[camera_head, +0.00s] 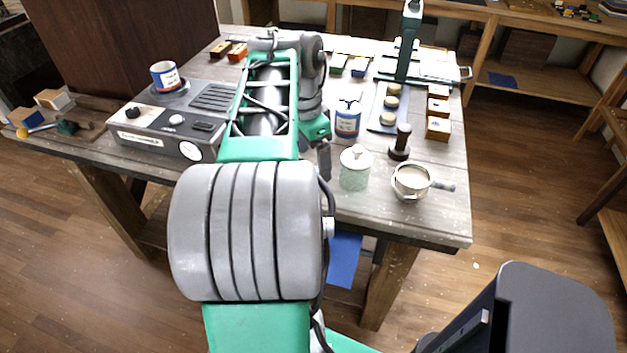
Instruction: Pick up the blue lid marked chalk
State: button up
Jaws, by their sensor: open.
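I cannot make out a lid marked chalk for certain; lettering is too small to read. A white and blue can (347,119) stands upright on the table, right of my arm, with a small dark blue piece showing at its top. My gripper (324,160) is partly hidden by my arm and points down near the table, left of the can and of a pale green jar (355,170) with a whitish knobbed lid. It is open, and I see nothing held in it.
The front right corner is clear.

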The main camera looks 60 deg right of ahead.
notch_tip(320, 180, down, 5)
jog(key=shift+d+f, duration=0.1)
jog(key=shift+d, duration=0.05)
jog(key=shift+c, duration=0.5)
jog(key=c, duration=1.3)
